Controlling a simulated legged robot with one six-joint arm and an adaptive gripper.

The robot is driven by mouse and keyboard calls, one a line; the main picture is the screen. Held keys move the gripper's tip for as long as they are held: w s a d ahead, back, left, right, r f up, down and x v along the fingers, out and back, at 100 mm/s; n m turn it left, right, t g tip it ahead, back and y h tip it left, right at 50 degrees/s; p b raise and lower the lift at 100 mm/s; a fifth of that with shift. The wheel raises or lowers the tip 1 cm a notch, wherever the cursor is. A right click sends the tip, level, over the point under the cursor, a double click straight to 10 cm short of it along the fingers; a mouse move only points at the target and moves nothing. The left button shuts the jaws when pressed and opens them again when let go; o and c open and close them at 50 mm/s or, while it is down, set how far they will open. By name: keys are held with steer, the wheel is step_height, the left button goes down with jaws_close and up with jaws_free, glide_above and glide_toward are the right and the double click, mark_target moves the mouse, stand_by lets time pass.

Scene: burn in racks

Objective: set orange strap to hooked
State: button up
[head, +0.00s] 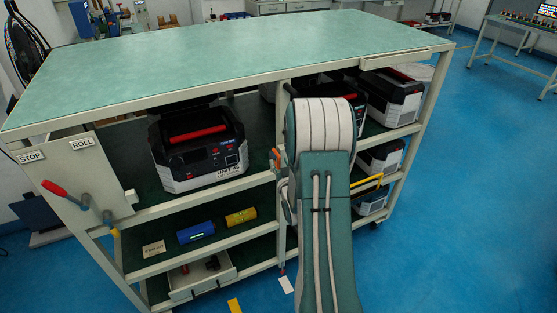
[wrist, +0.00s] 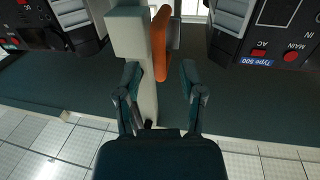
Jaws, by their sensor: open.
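The orange strap (wrist: 159,45) shows in the wrist view as a narrow band along the pale rack post (wrist: 147,100). Its lower end lies between my gripper's fingertips. My gripper (wrist: 160,75) is open, with one dark teal finger on each side of the strap, and does not hold it. I cannot tell whether the fingers touch it. In the head view a small orange piece (head: 276,158) shows at the rack's middle post, just left of my arm. My arm hides most of that area and my gripper there. Whether the strap is hooked cannot be told.
The rack (head: 230,45) has a green top and holds power units, such as one with a red handle (head: 198,150). Blue (head: 196,232) and yellow (head: 241,217) cylinders lie on a lower shelf. A red-handled lever (head: 62,193) is at the left end. Blue floor is clear at right.

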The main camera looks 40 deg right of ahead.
steer(key=shift+x, duration=1.1)
jaws_close()
